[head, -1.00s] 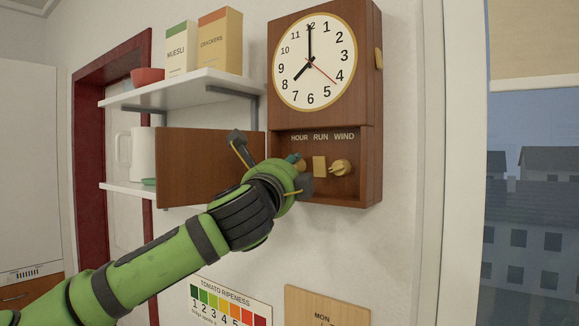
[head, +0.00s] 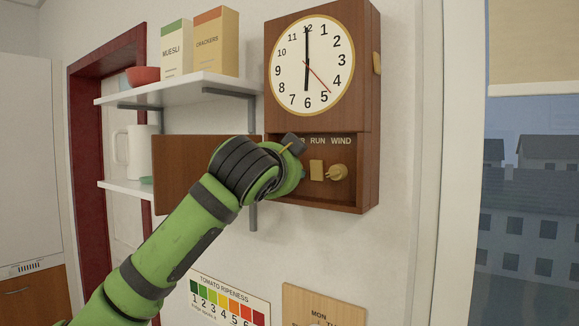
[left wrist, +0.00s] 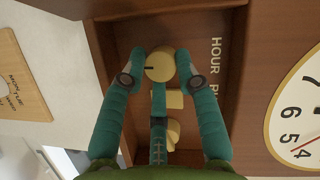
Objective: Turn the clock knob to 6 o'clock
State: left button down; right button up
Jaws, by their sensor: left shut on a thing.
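The wooden wall clock (head: 277,110) has its hour hand at 6 and its minute hand at 12; the thin red hand points near 5. My left gripper (head: 296,168) reaches into the open lower compartment, its fingertips mostly hidden in the head view. In the left wrist view, its teal fingers are shut on the sides of the round brass HOUR knob (left wrist: 160,64). The knob's dark mark points left there, away from the dial. The RUN piece (head: 316,170) and WIND knob (head: 336,172) sit to the right. My right gripper is not in view.
The compartment's open wooden door (head: 180,170) stands to the left, behind my arm. A shelf (head: 185,90) with boxes and a red bowl is above it. A ripeness chart (head: 228,300) and a wooden board (head: 322,305) hang below.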

pick_arm(q)
jog(key=shift+a+r+n, duration=0.25)
jog(key=shift+r+n, duration=0.1)
jog(key=shift+n, duration=0.15)
jog(key=c, duration=1)
grip_release()
jog(key=shift+o, duration=0.2)
jog(key=shift+w+a+f+g, duration=0.1)
jog(key=shift+f+g, duration=0.1)
jog(key=shift+g, duration=0.1)
jog(key=shift+d+f, duration=0.1)
jog(key=shift+d, duration=0.1)
